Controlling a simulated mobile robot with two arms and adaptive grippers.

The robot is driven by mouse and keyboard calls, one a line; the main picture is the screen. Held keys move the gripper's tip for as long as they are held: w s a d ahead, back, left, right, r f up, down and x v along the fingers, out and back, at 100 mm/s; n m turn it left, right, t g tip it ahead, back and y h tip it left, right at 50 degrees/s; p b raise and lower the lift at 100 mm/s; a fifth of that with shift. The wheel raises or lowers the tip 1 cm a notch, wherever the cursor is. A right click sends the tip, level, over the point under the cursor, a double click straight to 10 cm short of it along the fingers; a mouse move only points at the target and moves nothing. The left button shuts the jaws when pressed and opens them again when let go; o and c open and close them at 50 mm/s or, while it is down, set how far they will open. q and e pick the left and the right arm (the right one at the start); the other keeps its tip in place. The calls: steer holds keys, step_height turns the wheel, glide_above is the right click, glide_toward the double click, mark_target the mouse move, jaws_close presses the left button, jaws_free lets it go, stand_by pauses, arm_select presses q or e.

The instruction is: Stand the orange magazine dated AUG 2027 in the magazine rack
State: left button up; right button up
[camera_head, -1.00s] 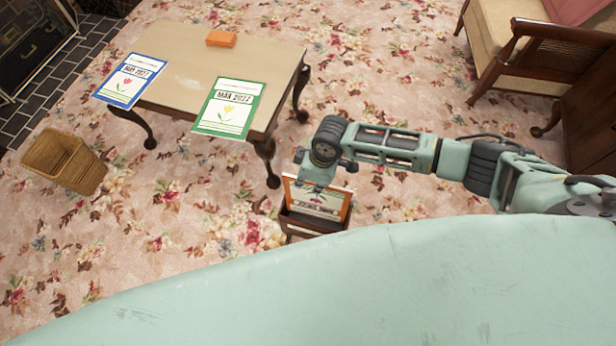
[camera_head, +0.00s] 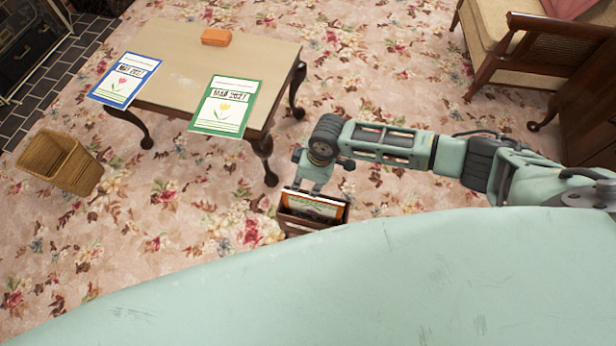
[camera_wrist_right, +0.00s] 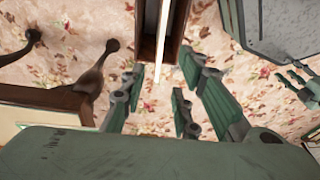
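The orange magazine (camera_head: 313,207) stands in the dark wooden magazine rack (camera_head: 297,225) on the carpet, with only its upper part showing above the front wall. Its date cannot be read. My right gripper (camera_head: 311,187) is just above the rack. In the right wrist view the right gripper (camera_wrist_right: 163,75) has its fingers apart, on either side of the magazine's thin pale edge (camera_wrist_right: 164,40) and not touching it. The rack (camera_wrist_right: 179,25) also shows there. What looks like my left gripper (camera_wrist_right: 300,86) shows small at the right of the wrist view.
A wooden table (camera_head: 180,65) holds a blue magazine (camera_head: 125,80), a green magazine (camera_head: 225,105) dated MAY 2027 and a small orange block (camera_head: 221,37). A wicker basket (camera_head: 62,163) stands at left. An armchair (camera_head: 520,55) is at upper right. Carpet around the rack is clear.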

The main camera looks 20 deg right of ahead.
step_height(320, 180, up, 12)
steer(key=s+d, duration=0.1)
steer(key=d, duration=0.1)
steer(key=shift+f, duration=0.1)
stand_by(0.9)
